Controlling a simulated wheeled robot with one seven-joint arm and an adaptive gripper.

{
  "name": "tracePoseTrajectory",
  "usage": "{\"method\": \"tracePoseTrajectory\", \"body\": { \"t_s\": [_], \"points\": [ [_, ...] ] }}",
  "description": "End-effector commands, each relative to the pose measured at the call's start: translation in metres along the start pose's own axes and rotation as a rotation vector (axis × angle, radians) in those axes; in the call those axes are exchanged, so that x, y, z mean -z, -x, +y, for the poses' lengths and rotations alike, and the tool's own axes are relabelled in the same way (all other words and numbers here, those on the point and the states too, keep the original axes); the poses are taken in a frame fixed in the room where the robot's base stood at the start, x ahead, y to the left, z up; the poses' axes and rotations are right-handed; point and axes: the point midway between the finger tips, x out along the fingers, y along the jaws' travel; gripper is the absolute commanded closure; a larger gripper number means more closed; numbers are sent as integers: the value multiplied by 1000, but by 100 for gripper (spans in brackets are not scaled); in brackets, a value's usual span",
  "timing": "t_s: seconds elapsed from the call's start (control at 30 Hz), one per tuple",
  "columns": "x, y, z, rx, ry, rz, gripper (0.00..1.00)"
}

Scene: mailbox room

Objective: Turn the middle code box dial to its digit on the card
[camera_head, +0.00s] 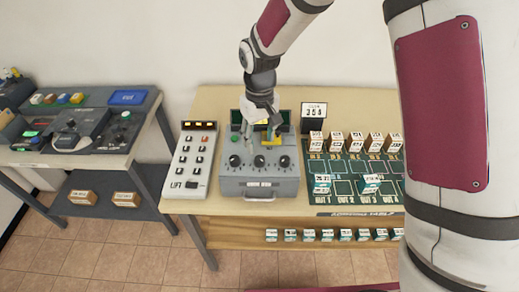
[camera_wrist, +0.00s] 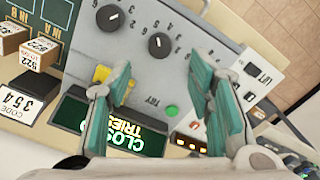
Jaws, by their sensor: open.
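The grey code box (camera_head: 259,187) stands on the table with three black dials in a row. The middle dial (camera_head: 259,161) also shows in the wrist view (camera_wrist: 160,45), with digits printed around it; I cannot tell which digit it points to. The right dial (camera_wrist: 110,17) is clear in the wrist view; the left one is hidden there behind a finger. My gripper (camera_head: 261,141) is open and empty above the box, its fingertips (camera_wrist: 163,72) on either side of the middle dial's line, apart from it.
The box has a green button (camera_wrist: 172,110), a yellow part (camera_wrist: 101,74) and a lit display (camera_wrist: 125,130). A LIFT panel (camera_head: 190,160) stands close on the left. Small labelled boxes (camera_head: 354,141) stand on the green mat at right. The box's front is clear.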

Motion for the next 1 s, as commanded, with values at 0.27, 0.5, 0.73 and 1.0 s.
{"method": "tracePoseTrajectory", "body": {
  "t_s": [0.27,0.5,0.73,1.0],
  "points": [
    [0,35,0,0,1,1,52],
    [0,40,0,1,1,-2,52],
    [0,39,0,1,1,-2,52],
    [-10,64,10,-14,-24,28,52]
  ]
}}
